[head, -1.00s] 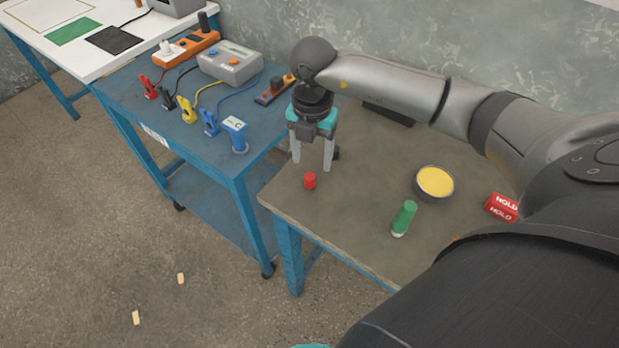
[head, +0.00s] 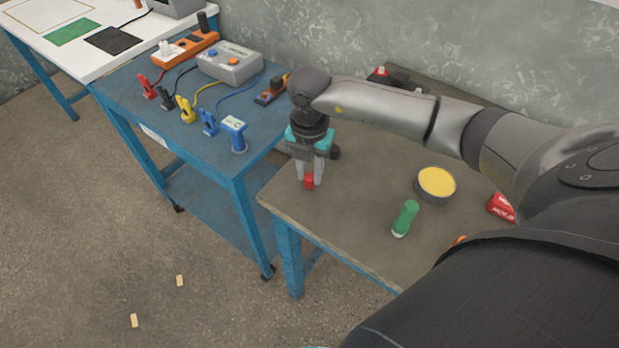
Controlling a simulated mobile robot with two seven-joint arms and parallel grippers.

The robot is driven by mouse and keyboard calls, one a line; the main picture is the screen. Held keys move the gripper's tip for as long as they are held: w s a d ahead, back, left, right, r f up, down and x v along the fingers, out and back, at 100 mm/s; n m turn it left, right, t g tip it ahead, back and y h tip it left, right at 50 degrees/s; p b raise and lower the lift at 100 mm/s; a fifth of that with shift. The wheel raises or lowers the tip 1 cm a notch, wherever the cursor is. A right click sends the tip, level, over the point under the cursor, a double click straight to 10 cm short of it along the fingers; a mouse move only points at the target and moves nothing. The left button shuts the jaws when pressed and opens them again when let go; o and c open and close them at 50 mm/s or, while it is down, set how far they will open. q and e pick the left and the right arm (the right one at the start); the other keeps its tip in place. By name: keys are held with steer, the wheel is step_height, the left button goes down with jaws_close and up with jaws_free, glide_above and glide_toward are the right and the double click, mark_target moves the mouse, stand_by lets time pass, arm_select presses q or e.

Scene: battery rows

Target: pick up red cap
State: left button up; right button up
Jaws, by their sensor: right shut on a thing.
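The red cap (head: 309,182) is a small red cylinder near the left front corner of the brown table (head: 350,235). My right gripper (head: 310,178) comes down over it from above, with teal parts and grey fingers. Its fingers are shut on the red cap, one at each side. The cap is upright, at or just above the table top; I cannot tell which.
A blue cart (head: 185,145) with clips and a grey meter (head: 230,62) is at left.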

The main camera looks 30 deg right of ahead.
jaws_close()
steer(key=shift+r, duration=0.1)
